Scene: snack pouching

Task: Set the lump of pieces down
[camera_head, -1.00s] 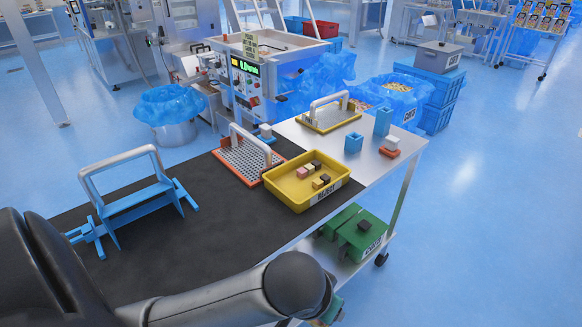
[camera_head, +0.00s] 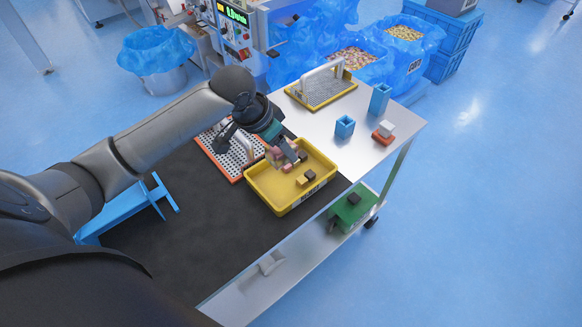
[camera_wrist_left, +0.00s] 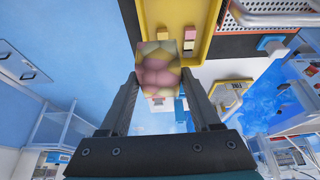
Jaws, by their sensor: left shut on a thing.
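My left gripper (camera_head: 286,157) is shut on a lump of pieces (camera_wrist_left: 158,70), which shows pink and pale yellow rounded parts in the left wrist view. In the head view the gripper and lump are at the back left part of the yellow tray (camera_head: 283,206). The lump is partly hidden there by the fingers, and I cannot tell whether it touches the tray floor. Loose yellow and dark pieces (camera_head: 306,179) lie in the tray to its right. The left wrist view also shows the yellow tray's rim (camera_wrist_left: 139,22). My right gripper is not in view.
The orange-rimmed perforated tray (camera_head: 232,160) stands close left of the yellow tray. A blue stand (camera_head: 125,208) is at the left. The black mat (camera_head: 220,245) in front is clear.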

